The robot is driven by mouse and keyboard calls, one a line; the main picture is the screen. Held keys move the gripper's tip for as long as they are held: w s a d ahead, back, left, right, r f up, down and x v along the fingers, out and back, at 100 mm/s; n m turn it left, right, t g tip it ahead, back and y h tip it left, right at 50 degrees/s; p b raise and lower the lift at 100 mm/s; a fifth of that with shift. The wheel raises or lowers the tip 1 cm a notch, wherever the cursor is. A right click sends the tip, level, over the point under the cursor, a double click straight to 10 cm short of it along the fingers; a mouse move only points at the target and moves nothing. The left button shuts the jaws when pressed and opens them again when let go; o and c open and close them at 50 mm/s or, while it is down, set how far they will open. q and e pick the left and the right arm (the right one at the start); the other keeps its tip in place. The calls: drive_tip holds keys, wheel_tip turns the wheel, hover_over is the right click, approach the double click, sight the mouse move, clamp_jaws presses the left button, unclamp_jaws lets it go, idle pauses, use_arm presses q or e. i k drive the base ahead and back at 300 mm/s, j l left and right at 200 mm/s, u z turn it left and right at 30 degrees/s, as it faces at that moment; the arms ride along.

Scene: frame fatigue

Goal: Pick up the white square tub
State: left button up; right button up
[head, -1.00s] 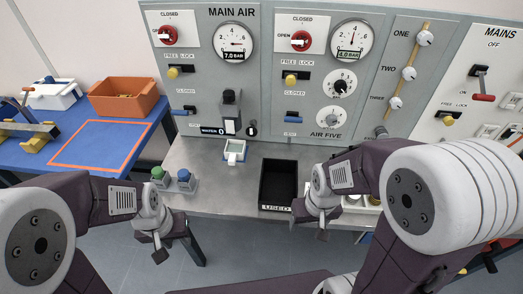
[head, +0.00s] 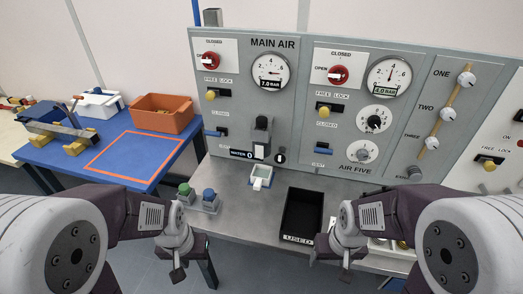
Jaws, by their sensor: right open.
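A small white square tub (head: 260,182) with a pale green inside stands on the grey metal bench, below the black tap unit marked WATER. It is upright, and nothing grips it. My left gripper (head: 177,273) hangs at the bench's front edge, lower left of the tub and apart from it. Its fingers are too small and dark to show whether they are apart. My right gripper (head: 344,272) is open and empty, low at the right, in front of the black tray and apart from the tub.
A black tray (head: 282,236) marked USED sits right of the tub. Green and blue capped pieces (head: 209,196) stand left of it. The blue table (head: 150,149) at left holds a white bin (head: 101,103) and an orange bin (head: 163,118). A gauge panel (head: 330,59) rises behind the bench.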

sight(260, 175)
drive_tip(key=j+z, duration=0.2)
drive_tip(key=z, duration=0.2)
drive_tip(key=j+z, duration=0.45)
drive_tip(key=z, duration=0.3)
drive_tip(key=j+z, duration=0.2)
drive_tip(key=z, duration=0.2)
drive_tip(key=k+l, duration=0.05)
